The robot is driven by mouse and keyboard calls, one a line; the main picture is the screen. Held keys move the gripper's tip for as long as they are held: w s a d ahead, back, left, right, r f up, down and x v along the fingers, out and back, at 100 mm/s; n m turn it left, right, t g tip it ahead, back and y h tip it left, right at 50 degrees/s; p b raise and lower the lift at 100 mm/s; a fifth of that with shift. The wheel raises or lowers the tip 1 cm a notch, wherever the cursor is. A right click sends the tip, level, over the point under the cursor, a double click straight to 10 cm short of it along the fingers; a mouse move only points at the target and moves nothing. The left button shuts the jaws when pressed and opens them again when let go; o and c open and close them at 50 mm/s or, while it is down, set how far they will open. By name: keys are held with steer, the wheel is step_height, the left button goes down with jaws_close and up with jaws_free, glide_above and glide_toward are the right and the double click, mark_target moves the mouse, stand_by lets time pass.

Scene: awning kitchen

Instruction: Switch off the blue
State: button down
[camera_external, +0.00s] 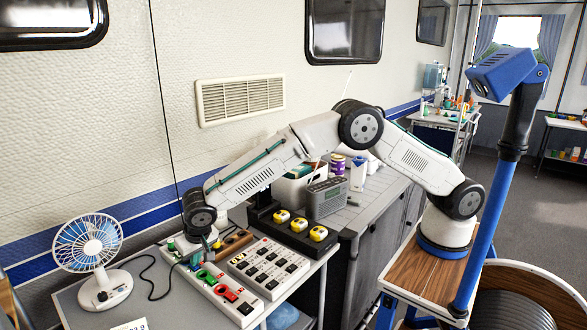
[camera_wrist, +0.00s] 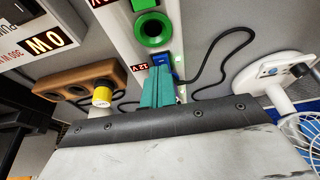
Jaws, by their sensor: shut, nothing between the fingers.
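A white strip (camera_external: 222,288) on the table carries coloured round fittings and small switches. In the wrist view a blue fitting (camera_wrist: 177,62) sits on the strip, just past the green ring (camera_wrist: 152,28) and beside a "12 V" label. My gripper (camera_wrist: 158,75) has its teal fingers shut and empty, right over the blue fitting and hiding much of it. I cannot tell whether they touch it or how its switch is set. In the outside view my gripper (camera_external: 192,252) is low at the strip's far end, where the blue part is hidden.
A white fan (camera_external: 92,250) stands to the left, with a black cable (camera_external: 158,280) nearby. A brown wooden block (camera_external: 236,242) and a white panel with black switches (camera_external: 268,268) lie to the right. A black box (camera_external: 262,212) with yellow-topped items stands beyond.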

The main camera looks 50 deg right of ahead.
steer(key=shift+s+f, duration=0.55)
steer(key=shift+s, duration=0.05)
steer(key=shift+r, duration=0.35)
steer(key=w+v, duration=0.1)
steer(key=v, duration=1.3)
steer(key=shift+r, duration=0.2)
steer(key=shift+w, duration=0.25)
steer(key=shift+w+r, duration=0.2)
steer(key=shift+w, duration=0.45)
steer(key=shift+f, duration=0.1)
